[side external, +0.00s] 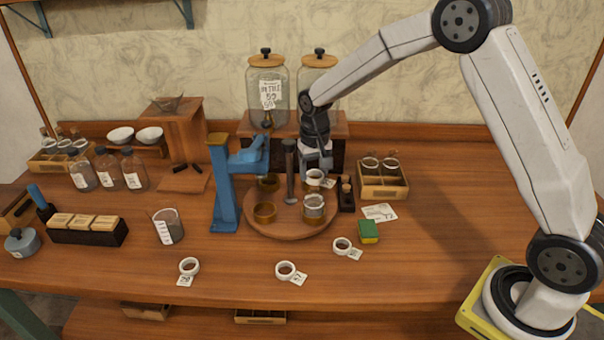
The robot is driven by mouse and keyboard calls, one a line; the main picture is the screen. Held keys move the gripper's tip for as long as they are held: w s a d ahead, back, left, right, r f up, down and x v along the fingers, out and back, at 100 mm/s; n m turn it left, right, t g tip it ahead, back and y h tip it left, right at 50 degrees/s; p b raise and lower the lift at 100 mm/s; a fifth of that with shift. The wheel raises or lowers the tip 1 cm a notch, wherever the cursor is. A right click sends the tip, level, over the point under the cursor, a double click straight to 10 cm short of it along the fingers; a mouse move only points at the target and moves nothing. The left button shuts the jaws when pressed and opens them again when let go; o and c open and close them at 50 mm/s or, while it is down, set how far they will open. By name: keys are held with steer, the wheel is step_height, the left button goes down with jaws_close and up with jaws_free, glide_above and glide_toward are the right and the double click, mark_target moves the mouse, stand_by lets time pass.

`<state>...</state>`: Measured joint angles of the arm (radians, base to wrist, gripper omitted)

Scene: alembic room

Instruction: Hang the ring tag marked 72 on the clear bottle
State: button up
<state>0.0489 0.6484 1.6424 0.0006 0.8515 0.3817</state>
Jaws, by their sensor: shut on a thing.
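My gripper (316,168) is above the back right of the round wooden turntable (290,232). It is shut on a white ring tag (314,175), whose small tag sticks out to the right; its number is too small to read. A clear glass vessel (314,203) stands in a holder at the turntable's front right; it may be the clear bottle, but I cannot tell. The held ring is just behind it in the picture. Three more ring tags lie on the table: one at left (189,266), one in the middle (285,269) and one at right (342,245).
A blue press (224,185) stands left of the turntable. A central post (290,170) rises from the turntable. A wooden crate (384,190), a card (380,212) and a green-yellow block (368,231) lie to the right. Large jars (268,85) stand behind. The front right tabletop is clear.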

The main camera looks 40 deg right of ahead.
mark_target(314, 183)
steer(key=shift+f, duration=2.05)
steer(key=o, duration=1.3)
steer(key=shift+c, duration=0.2)
steer(key=shift+r, duration=4.45)
